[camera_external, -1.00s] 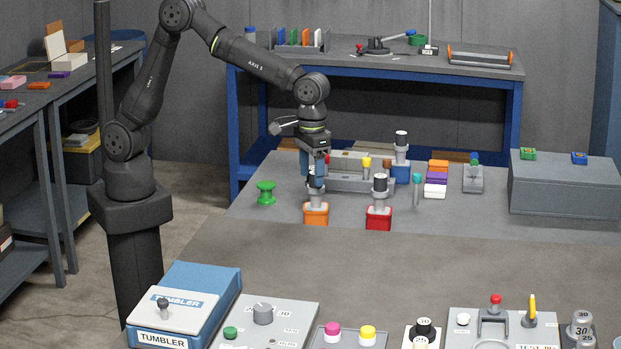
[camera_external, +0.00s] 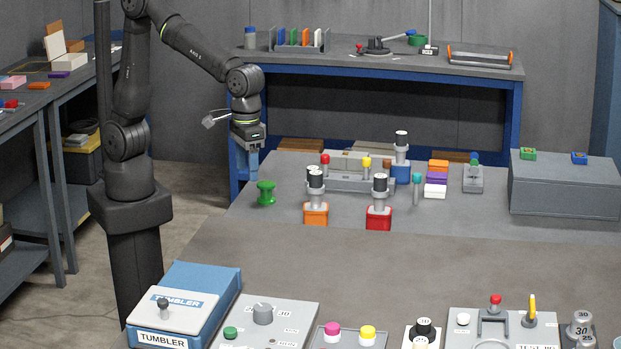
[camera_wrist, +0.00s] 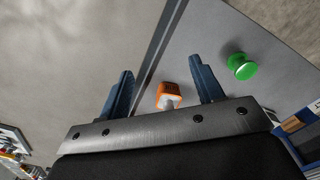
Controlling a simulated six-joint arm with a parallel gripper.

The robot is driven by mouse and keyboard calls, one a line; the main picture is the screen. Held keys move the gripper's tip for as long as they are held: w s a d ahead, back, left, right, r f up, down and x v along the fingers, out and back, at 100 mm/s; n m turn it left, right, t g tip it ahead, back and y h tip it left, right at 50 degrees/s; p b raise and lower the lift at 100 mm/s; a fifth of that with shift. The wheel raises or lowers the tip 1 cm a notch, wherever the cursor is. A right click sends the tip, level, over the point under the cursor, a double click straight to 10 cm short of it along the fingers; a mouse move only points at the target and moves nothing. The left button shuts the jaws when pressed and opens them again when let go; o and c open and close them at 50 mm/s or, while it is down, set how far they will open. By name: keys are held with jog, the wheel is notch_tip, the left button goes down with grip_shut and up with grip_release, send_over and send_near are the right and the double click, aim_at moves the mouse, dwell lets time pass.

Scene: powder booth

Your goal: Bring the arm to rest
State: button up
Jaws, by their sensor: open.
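My gripper (camera_external: 246,163) hangs fingers-down in the outside view, above the left edge of the grey table (camera_external: 240,225), to the left of and behind the green spool-shaped piece (camera_external: 265,193). In the wrist view, the two blue fingers of my gripper (camera_wrist: 163,92) stand wide apart with nothing held. An orange-based piece with a black-topped post (camera_external: 316,212) stands upright on the table, apart from the gripper. It also shows in the wrist view (camera_wrist: 169,96), between and beyond the fingers, with the green spool (camera_wrist: 241,66) to the right.
A red-based piece with a black top (camera_external: 379,216) stands right of the orange one. A grey fixture with coloured knobs (camera_external: 350,183) is behind them. A blue-framed bench (camera_external: 370,69) stands at the back. The TUMBLER box (camera_external: 185,305) is at front left. Mid-table is clear.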

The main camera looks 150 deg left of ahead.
jog(key=s+d+f, duration=0.3)
jog(key=s+d, duration=0.1)
jog(key=s, duration=0.2)
jog(key=shift+w+a+f, duration=0.1)
jog(key=shift+a+f, duration=1)
jog(key=shift+a, duration=0.7)
jog(key=shift+w+a+f, duration=0.1)
jog(key=shift+a+f, duration=1)
jog(key=shift+a, duration=0.65)
jog(key=shift+a+f, duration=1.1)
jog(key=shift+a, duration=0.7)
